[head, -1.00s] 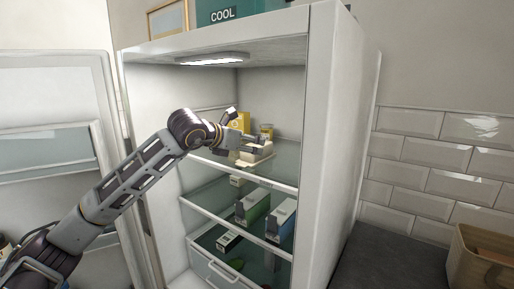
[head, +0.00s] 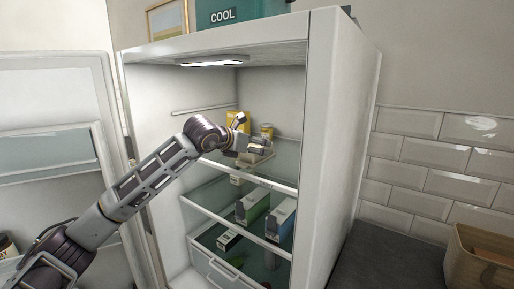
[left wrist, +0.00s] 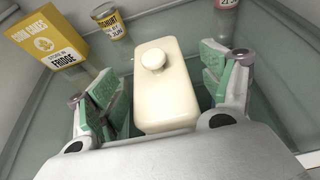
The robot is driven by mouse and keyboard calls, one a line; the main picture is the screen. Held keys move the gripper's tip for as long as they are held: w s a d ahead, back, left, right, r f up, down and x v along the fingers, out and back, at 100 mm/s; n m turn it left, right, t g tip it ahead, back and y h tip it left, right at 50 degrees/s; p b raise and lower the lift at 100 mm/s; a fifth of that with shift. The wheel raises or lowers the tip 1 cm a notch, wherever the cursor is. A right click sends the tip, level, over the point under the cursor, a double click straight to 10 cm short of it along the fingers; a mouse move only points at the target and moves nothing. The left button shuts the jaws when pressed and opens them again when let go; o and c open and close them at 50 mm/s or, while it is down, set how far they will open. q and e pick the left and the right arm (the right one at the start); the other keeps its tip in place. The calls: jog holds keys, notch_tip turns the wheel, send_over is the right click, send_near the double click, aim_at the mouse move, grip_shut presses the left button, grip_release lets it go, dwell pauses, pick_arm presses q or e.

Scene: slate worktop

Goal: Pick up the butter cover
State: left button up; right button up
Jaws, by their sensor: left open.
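The butter cover (left wrist: 163,88) is a cream, rounded block with a round knob on top. In the left wrist view it sits upright between the fingers of my left gripper (left wrist: 167,92). The gripper is open, with green pads on both sides of the cover and visible gaps between. In the head view my left gripper (head: 250,137) reaches in over the upper fridge shelf and partly hides the cover. The edge of a pale dish (head: 262,159) shows beneath it. My right gripper is in neither view.
A yellow carton (left wrist: 46,45) and a yellow-labelled jar (left wrist: 112,27) stand behind the cover. Another jar (left wrist: 223,18) is at the back right. The fridge side wall (head: 335,140) is close on the right. Cartons (head: 252,206) stand on the shelf below.

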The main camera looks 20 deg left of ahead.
pick_arm(q)
jog(key=shift+x, duration=0.9)
jog(key=shift+w+f, duration=0.15)
jog(key=shift+w, duration=0.15)
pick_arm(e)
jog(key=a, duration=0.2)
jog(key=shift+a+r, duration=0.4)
pick_arm(q)
jog(key=c, duration=1)
jog(key=shift+c, duration=0.2)
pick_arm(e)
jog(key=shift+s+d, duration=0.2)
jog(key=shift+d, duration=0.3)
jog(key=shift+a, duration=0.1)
